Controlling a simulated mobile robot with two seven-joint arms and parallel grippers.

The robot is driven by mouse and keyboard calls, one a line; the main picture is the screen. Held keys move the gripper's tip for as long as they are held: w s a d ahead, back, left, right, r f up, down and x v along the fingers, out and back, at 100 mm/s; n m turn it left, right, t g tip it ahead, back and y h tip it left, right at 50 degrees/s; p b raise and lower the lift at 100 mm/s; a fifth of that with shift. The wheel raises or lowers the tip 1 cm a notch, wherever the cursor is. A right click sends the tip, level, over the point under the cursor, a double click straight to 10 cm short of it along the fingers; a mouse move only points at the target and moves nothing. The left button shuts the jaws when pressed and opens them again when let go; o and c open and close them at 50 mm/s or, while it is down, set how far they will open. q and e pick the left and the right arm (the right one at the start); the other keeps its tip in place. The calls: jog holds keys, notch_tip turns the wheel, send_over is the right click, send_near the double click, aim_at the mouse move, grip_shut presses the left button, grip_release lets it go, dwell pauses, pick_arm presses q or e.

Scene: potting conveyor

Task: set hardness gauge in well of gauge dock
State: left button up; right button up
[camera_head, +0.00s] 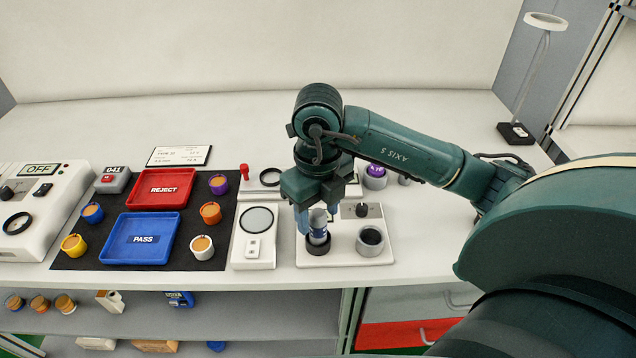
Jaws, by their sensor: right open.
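The gauge dock (345,255) is a white plate at the front of the counter. It has a dark ring-shaped well (317,247) at left and a grey cup with a dark opening (370,242) at right. A small blue and grey cylinder, apparently the hardness gauge (318,224), stands roughly upright at the left well, its lower end seemingly inside the ring. My right gripper (318,220) points down over it, open, with its fingers around the upper part. The gripper hides the gauge's top. My left gripper is not in view.
A white device with a round plate (256,219) stands close left of the dock. Further left, a black mat (100,262) holds a red REJECT tray (163,205), a blue PASS tray (143,258) and several coloured pots. A purple-topped cylinder (375,176) stands behind the dock.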

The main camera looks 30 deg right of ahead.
pick_arm(q)
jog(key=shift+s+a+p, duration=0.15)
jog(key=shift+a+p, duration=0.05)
jog(key=shift+p, duration=0.4)
pick_arm(e)
notch_tip(320, 180, up, 8)
jog(key=shift+r, duration=0.25)
